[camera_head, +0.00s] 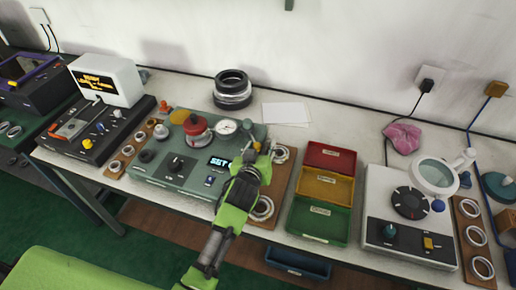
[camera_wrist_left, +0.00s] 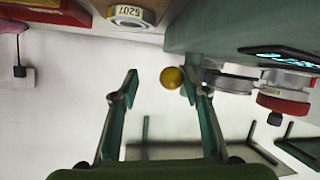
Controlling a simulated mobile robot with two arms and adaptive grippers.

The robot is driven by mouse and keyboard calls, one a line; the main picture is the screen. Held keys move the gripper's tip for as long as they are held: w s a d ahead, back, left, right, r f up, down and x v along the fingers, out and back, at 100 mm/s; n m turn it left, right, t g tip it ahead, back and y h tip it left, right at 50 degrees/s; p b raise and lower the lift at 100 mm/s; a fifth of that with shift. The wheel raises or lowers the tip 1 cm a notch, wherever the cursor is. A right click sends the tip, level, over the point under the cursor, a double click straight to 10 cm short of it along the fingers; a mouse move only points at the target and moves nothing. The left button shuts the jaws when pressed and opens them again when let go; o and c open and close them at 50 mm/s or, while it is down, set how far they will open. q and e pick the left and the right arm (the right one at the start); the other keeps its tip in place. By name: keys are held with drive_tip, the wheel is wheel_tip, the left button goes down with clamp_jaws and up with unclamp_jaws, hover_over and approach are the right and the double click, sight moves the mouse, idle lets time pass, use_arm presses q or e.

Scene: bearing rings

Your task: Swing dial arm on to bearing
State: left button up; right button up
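The green tester (camera_head: 165,175) stands mid-table with a lit screen reading "SET". On top are a red-capped part (camera_head: 196,128) and a white-faced dial gauge (camera_head: 226,127). In the left wrist view, the red part (camera_wrist_left: 285,103) and metal round parts (camera_wrist_left: 232,80) show at right. My left gripper (camera_head: 266,152) is at the tester's right end. In its wrist view the fingers (camera_wrist_left: 158,82) are apart, with a yellow ball knob (camera_wrist_left: 172,77) between their tips, nearer the right finger. I cannot tell whether they touch. My right gripper is out of view.
A wooden board with bearing rings (camera_head: 262,209) lies right of the tester, partly behind my arm. Red, yellow and green bins (camera_head: 318,222) stand beyond it. A stack of dark rings (camera_head: 232,89) and white paper (camera_head: 286,113) are behind. A magnifier device (camera_head: 410,215) is at right.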

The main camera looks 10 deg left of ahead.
use_arm(q)
drive_tip(key=shift+f, duration=0.1)
idle(0.3)
drive_tip(key=shift+s, duration=0.1)
drive_tip(key=shift+s, duration=0.5)
drive_tip(key=v, duration=1.1)
drive_tip(key=shift+w, duration=0.1)
drive_tip(key=shift+c, duration=0.5)
idle(1.2)
